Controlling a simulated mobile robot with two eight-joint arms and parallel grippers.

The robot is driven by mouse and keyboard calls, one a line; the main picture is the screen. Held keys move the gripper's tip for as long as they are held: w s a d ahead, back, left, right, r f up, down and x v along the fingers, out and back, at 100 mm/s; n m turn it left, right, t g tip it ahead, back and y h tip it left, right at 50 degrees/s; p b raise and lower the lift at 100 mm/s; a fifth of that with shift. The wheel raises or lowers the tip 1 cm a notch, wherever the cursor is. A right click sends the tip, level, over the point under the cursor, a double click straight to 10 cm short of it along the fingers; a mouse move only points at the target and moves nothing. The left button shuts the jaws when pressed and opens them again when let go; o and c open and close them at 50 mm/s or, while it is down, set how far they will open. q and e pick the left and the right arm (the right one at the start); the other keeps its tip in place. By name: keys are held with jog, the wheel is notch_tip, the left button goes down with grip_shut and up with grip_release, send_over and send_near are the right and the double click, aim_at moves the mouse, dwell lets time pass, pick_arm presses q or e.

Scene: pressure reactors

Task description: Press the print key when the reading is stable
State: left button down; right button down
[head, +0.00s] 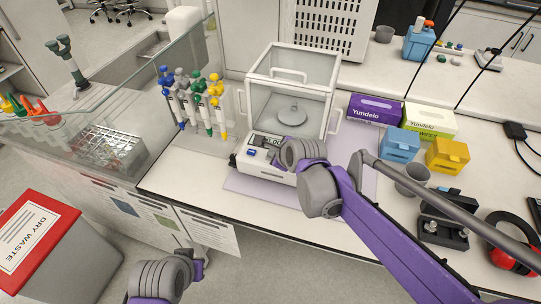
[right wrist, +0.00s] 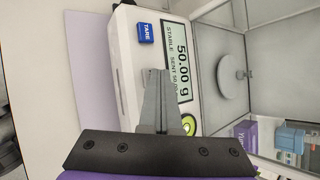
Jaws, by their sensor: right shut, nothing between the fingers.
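The balance (head: 262,170) stands on the bench with its glass draft shield (head: 290,90) around a round pan (right wrist: 228,68). A small metal object (right wrist: 243,74) sits on the pan. The display (right wrist: 178,70) reads 50.00 g, with STABLE and SENT in a line of smaller text. A blue TARE key (right wrist: 144,32) is at one end of the display; a green round key (right wrist: 189,124) is at the other, partly hidden by my fingers. My right gripper (right wrist: 155,75) is shut and empty over the front panel; contact is unclear. My left gripper (head: 198,270) is low, fingers unclear.
A pipette stand (head: 200,105) is left of the balance. Purple and yellow-green Yundelo boxes (head: 375,109) and blue and yellow boxes (head: 400,145) stand right. A grey cup (head: 412,179) is near my right arm. A red-lidded dry waste bin (head: 38,235) is lower left.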

pick_arm(q)
jog(key=shift+w+r+p, duration=0.2)
jog(key=shift+r+p, duration=0.3)
jog(key=shift+r, duration=0.15)
pick_arm(e)
jog(key=shift+r, duration=0.8)
